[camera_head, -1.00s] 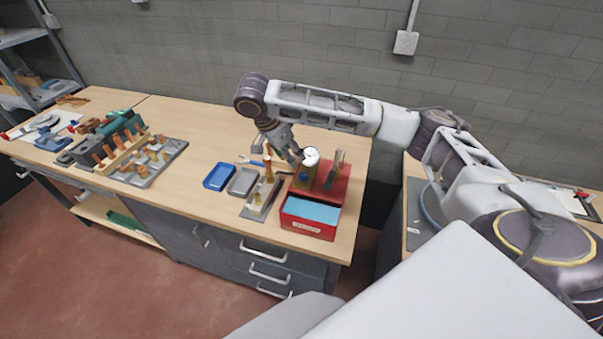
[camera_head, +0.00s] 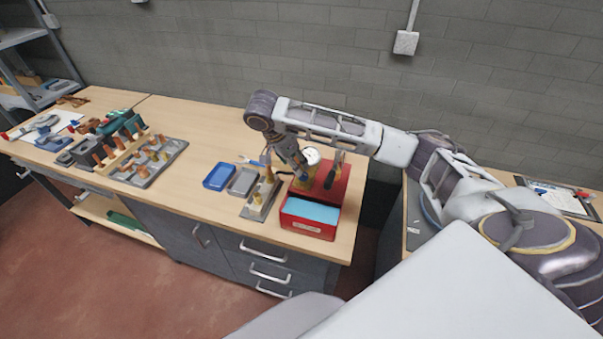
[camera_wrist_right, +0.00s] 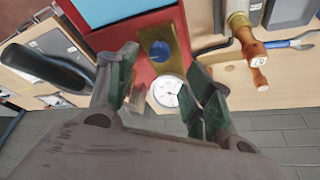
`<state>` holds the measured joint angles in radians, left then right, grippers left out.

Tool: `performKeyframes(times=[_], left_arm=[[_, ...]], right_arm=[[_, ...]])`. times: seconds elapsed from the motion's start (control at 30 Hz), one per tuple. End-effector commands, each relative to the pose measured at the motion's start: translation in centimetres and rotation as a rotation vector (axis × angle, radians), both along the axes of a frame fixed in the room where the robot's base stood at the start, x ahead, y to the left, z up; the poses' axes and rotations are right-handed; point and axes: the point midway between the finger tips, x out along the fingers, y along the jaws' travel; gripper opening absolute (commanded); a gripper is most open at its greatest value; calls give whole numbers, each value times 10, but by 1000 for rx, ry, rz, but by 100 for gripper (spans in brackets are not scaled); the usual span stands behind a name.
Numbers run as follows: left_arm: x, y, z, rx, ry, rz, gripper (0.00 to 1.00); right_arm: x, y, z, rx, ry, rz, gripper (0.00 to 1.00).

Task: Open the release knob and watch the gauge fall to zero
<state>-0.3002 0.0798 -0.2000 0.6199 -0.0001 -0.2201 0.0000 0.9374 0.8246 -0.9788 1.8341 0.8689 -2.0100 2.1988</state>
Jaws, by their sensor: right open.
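The gauge (camera_head: 312,156), with a round white dial, stands on the red test unit (camera_head: 326,188) at the right end of the workbench. It also shows in the right wrist view (camera_wrist_right: 166,91); its needle is too small to read. The blue release knob (camera_wrist_right: 160,52) sits on a brass block (camera_wrist_right: 176,36) beside the gauge. In the head view my gripper hides the knob. My right gripper (camera_head: 298,172) points down at the block from the left of the gauge. In the wrist view its fingers are open and empty, with the knob ahead between them. My left gripper is not in view.
A black-handled lever (camera_wrist_right: 45,68) rises by the red unit. The unit's front tray has a blue lining (camera_head: 311,211). A plate with brass and copper fittings (camera_head: 260,200), a grey tray (camera_head: 243,181) and a blue tray (camera_head: 219,177) lie to the left.

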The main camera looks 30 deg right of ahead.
Motion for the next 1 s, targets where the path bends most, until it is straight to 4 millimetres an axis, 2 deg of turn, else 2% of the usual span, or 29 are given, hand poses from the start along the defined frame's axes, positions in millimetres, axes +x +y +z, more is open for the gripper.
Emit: performKeyframes(times=[0.67,1.0], left_arm=[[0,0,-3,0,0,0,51],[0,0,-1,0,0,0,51]], right_arm=[[1,-13,-34,2,2,-1,51],[2,-25,-57,-2,2,-2,51]])
